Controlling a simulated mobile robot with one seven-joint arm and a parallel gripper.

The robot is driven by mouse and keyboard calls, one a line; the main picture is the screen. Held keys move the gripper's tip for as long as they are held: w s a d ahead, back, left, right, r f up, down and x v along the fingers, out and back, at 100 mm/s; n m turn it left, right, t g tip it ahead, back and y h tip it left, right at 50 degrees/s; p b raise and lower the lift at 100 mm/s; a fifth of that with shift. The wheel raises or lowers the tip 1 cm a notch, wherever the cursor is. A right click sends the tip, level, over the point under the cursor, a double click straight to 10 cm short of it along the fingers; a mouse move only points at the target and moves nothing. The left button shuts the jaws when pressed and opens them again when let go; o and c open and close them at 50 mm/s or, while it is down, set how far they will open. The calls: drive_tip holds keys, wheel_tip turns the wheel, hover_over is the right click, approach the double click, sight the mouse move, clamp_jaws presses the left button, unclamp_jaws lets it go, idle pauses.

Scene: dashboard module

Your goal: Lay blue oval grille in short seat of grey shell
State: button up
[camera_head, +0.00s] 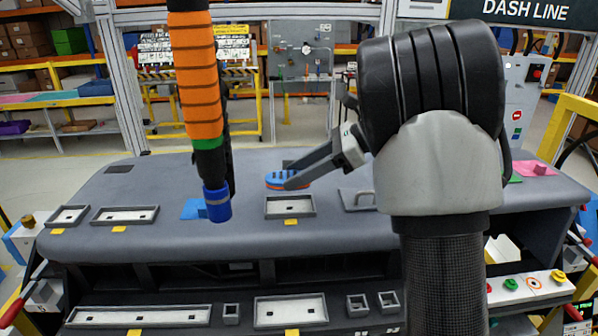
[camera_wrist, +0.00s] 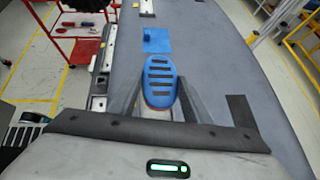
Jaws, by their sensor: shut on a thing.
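The blue oval grille (camera_head: 275,180) is held by my gripper (camera_head: 297,182) above the top of the grey shell (camera_head: 150,180). In the wrist view the grille (camera_wrist: 160,72), with its dark slots, lies between the two fingers of my gripper (camera_wrist: 160,102), which are shut on it. In the head view it appears just behind a framed rectangular seat (camera_head: 290,216) in the shell. Two more seats are at the left, a shorter one (camera_head: 67,224) and a longer one (camera_head: 124,222). The height of the grille above the shell is hard to tell.
An orange tool with a blue end (camera_head: 216,205) hangs left of my gripper, near a blue pad (camera_head: 190,210). A grey handled part (camera_head: 357,200) lies right of the middle seat. More framed recesses (camera_head: 291,324) line the lower front.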

sight(300, 208)
idle(0.3)
drive_tip(key=shift+d+n+b, duration=0.1)
drive_tip(key=shift+n+b, duration=0.2)
wheel_tip(300, 208, down, 6)
drive_tip(key=b, duration=0.5)
drive_tip(key=shift+r, duration=0.1)
drive_tip(key=o, duration=1.1)
drive_tip(key=shift+g, duration=0.3)
